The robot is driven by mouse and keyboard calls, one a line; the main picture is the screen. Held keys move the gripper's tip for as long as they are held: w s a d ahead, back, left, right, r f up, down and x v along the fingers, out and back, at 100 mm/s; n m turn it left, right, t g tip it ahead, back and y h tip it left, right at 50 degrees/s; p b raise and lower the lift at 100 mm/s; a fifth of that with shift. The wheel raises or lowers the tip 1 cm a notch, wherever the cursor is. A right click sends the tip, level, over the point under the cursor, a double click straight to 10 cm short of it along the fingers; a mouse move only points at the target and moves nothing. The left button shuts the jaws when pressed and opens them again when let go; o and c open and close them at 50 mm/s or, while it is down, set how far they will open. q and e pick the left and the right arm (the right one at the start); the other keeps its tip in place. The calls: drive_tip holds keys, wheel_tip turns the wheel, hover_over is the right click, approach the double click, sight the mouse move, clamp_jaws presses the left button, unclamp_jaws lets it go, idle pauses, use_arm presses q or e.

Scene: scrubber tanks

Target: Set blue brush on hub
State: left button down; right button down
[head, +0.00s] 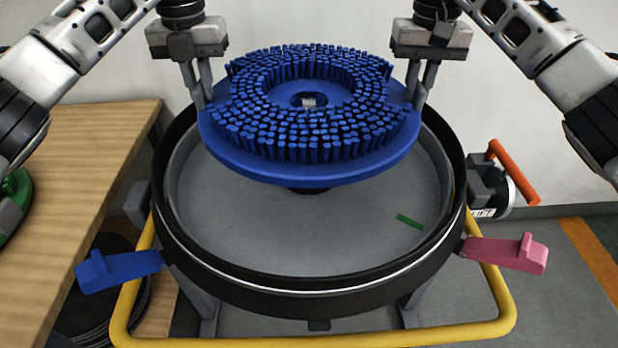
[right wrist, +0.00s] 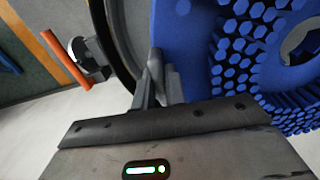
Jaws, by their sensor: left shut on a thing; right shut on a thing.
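The blue brush (head: 310,172) is a round disc with thick blue bristles facing up and a hole in its middle. It is held above the round grey deck (head: 290,230) with the black rim. My left gripper (head: 203,98) is shut on its left edge. My right gripper (head: 420,92) is shut on its right edge. The brush also shows in the right wrist view (right wrist: 190,40), beside the right fingers (right wrist: 158,85). A dark part (head: 312,190) shows just under the brush; the hub itself is mostly hidden by the brush.
A blue pedal (head: 118,268) sticks out at left and a pink pedal (head: 506,252) at right. A yellow tube frame (head: 135,325) runs around the front. An orange handle (head: 514,172) is at right. A wooden table (head: 75,190) stands at left. A green strip (head: 409,221) lies on the deck.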

use_arm(q)
drive_tip(key=shift+a+r, duration=0.1)
drive_tip(key=shift+a, duration=0.1)
use_arm(e)
drive_tip(key=shift+d+r, duration=0.1)
drive_tip(key=shift+d, duration=0.1)
use_arm(q)
drive_tip(key=shift+f, duration=0.3)
use_arm(e)
drive_tip(key=shift+f, duration=0.25)
